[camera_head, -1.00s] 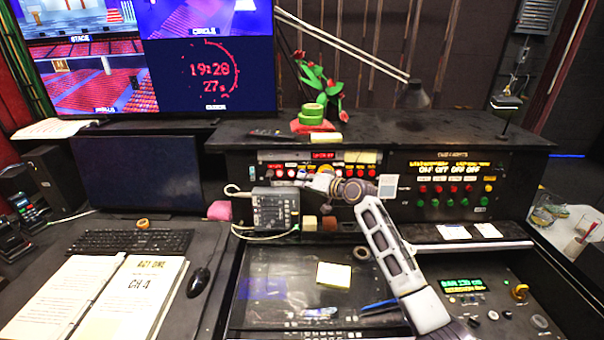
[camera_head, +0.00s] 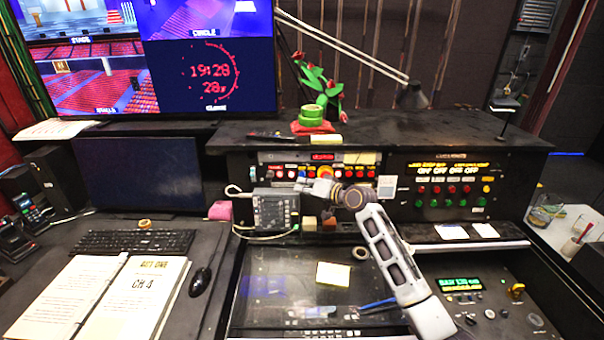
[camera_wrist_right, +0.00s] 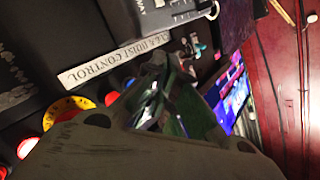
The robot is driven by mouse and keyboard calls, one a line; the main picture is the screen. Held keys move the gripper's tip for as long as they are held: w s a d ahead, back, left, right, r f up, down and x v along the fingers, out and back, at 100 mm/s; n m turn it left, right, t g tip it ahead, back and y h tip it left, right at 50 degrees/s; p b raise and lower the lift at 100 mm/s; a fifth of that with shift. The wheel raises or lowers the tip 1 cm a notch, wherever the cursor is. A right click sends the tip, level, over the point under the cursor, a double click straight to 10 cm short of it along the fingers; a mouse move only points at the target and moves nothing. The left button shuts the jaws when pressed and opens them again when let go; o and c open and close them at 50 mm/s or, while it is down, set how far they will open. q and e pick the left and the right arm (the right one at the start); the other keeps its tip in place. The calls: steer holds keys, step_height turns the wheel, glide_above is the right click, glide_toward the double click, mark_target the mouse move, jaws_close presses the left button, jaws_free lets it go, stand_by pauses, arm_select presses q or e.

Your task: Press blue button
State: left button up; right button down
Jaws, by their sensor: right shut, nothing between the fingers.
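My right gripper (camera_head: 304,187) is shut and empty, pointing left in front of the button panel (camera_head: 262,160) on the console. The gripper also shows in the wrist view (camera_wrist_right: 160,82), its fingers close to the panel's row of buttons beside the "CLEAR/HOIST CONTROL" label. I cannot clearly make out the blue button; a small bluish patch (camera_wrist_right: 130,83) sits by the fingers in the wrist view, mostly hidden behind them. I cannot tell whether the fingers touch it. My left gripper is not in view.
A red button (camera_wrist_right: 27,148) and a red button on a yellow surround (camera_wrist_right: 68,108) sit close by in the row. A dark control box (camera_head: 275,208) with cables stands just below left of the gripper. A second button panel (camera_head: 450,182) is to the right.

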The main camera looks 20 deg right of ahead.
steer(key=s, duration=0.1)
steer(key=s+p, duration=0.1)
steer(key=shift+s+a+r+p, duration=0.25)
steer(key=shift+s+a+p, duration=0.05)
steer(key=shift+s+a, duration=0.1)
stand_by(0.7)
